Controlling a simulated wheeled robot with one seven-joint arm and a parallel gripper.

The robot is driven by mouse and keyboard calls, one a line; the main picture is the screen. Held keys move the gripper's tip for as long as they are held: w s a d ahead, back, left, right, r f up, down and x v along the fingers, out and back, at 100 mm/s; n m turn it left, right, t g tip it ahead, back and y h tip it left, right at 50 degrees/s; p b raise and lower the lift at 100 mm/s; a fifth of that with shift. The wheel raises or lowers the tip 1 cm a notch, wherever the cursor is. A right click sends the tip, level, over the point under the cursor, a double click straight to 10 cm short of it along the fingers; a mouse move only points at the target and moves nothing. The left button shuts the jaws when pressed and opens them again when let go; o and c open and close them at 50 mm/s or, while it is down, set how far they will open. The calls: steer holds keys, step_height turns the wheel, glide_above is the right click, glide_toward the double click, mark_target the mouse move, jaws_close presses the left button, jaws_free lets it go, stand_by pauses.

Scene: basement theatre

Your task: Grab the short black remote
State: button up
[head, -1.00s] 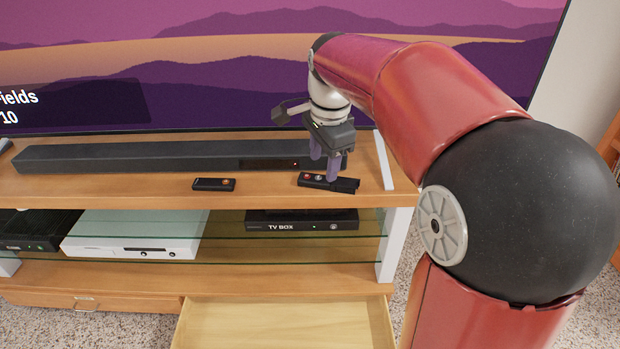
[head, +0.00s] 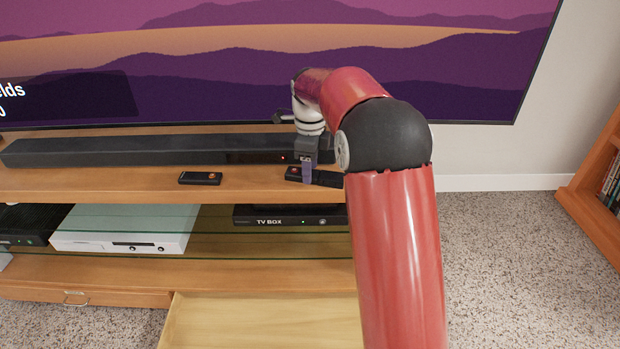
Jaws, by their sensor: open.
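A small black remote (head: 200,178) with an orange-red button lies on the wooden TV stand in front of the soundbar. A second black remote (head: 328,180), which looks longer, lies further right on the same shelf, partly hidden by my gripper and arm. My gripper (head: 308,180) points down with its purple fingers at this right remote. It is open; whether the fingers straddle the remote or touch it cannot be told. The left remote is clear of my gripper.
The long dark soundbar (head: 130,151) runs behind both remotes, close to my gripper, with the large TV (head: 230,90) behind it. Below are a TV box (head: 290,217), a white console (head: 125,229) and an open drawer (head: 260,325). Bare shelf lies between the remotes.

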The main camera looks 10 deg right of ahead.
steer(key=shift+f, duration=0.55)
steer(key=c, duration=0.8)
steer(key=shift+r, duration=0.1)
